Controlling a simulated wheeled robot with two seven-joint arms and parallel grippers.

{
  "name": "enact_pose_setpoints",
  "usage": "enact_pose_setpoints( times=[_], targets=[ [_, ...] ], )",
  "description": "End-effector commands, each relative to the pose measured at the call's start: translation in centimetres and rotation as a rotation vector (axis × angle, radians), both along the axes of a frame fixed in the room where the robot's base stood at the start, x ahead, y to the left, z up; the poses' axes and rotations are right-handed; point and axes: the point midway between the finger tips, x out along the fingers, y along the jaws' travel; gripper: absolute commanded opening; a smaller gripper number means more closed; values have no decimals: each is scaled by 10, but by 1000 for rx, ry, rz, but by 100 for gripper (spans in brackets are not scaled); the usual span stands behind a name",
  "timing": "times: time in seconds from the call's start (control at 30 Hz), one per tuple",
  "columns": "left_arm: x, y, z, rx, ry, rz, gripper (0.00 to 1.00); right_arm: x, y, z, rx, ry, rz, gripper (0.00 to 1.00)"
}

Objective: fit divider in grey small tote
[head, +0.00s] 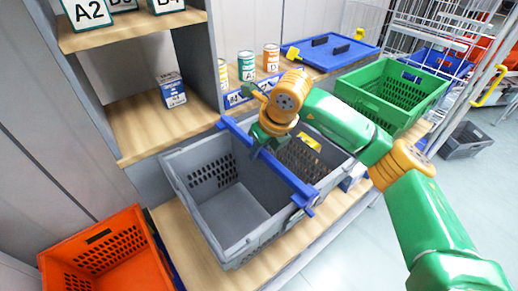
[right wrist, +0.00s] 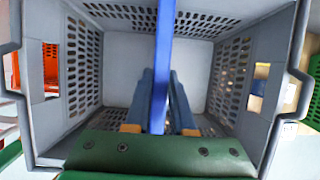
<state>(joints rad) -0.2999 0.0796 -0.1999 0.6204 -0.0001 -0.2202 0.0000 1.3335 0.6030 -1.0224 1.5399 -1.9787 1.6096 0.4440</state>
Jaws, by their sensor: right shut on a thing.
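The grey small tote (head: 238,245) stands on a wooden shelf in the middle of the head view. The blue divider (head: 288,177) lies crosswise over the tote's opening, its ends reaching both long rims. I cannot tell whether it rests on the rims or hangs just above them. My right gripper (head: 259,147) is shut on the divider near its far half. In the right wrist view, the fingers (right wrist: 161,100) pinch the divider (right wrist: 163,60) from both sides, with the tote's walls (right wrist: 85,70) around it. My left gripper is not in view.
An orange tote (head: 98,255) is at the lower left. A green tote (head: 392,92) and a blue tray (head: 330,50) stand behind at the right. Several cans (head: 246,66) and a small carton (head: 172,90) are near the back.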

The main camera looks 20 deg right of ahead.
Motion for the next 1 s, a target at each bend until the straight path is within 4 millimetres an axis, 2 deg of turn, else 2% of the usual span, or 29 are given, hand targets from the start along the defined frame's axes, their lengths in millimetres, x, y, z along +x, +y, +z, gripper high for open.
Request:
enact_pose_setpoints(
  times=[0.1,0.13,0.23,0.57,0.67,0.73,1.0],
  targets=[
    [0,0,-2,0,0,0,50,0,0,-1,0,-1,0,0],
    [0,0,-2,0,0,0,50,0,0,-1,0,0,0,25],
    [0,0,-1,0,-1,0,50,0,0,-1,0,0,0,52],
    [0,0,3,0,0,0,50,0,0,4,0,0,0,52],
    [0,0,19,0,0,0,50,0,0,20,0,-1,0,52],
    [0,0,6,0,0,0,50,-6,-2,28,2,-7,1,52],
    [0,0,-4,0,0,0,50,-33,-12,96,1,-6,1,52]
  ],
)
